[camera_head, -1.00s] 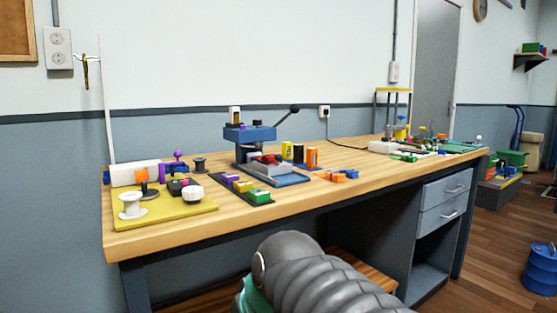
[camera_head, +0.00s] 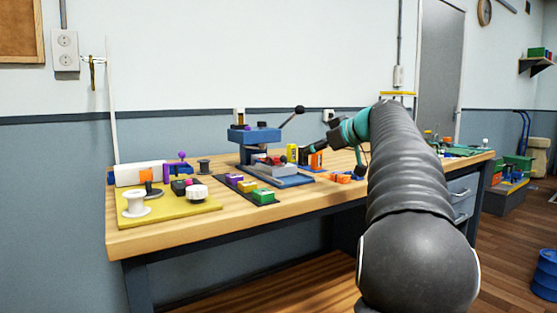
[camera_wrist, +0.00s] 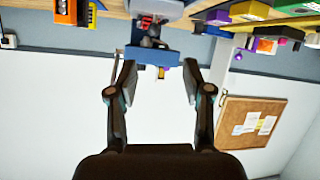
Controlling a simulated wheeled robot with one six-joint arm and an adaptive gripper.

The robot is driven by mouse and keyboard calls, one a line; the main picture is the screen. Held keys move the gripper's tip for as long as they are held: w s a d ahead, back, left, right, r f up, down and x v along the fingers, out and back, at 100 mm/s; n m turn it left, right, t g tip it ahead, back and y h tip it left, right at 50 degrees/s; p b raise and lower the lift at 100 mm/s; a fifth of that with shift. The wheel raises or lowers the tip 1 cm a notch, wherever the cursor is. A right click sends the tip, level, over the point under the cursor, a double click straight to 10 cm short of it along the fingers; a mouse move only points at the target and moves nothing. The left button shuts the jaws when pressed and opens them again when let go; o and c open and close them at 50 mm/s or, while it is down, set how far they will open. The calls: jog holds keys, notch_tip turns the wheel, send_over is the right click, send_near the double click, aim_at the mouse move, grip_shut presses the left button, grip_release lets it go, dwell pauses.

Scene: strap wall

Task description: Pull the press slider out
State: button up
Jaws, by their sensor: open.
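The blue press (camera_head: 254,134) stands at the back middle of the workbench, with a dark lever angled up to the right. Its light grey slider block (camera_head: 280,170) lies low at its front on a blue base plate (camera_head: 297,181), with red and dark parts on top. In the upside-down wrist view the press head (camera_wrist: 150,54) shows between my fingers and the grey slider (camera_wrist: 158,8) is at the top edge. My gripper (camera_wrist: 159,66) is open and empty. In the head view it is right of the press, above the bench, apart from the slider.
A dark strip with coloured blocks (camera_head: 250,190) and a yellow board (camera_head: 180,212) lie to the left. Orange pieces (camera_head: 343,177) lie at the bench's front right.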

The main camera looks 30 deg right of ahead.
aim_at(286, 158)
jog(key=x, duration=0.4)
jog(key=p+x, duration=0.1)
jog(key=x, duration=0.4)
jog(key=d+x, duration=0.1)
jog(key=x, duration=0.3)
jog(key=shift+w+r+p, duration=0.1)
jog(key=shift+w+p, duration=0.2)
jog(key=shift+w, duration=0.2)
grip_shut()
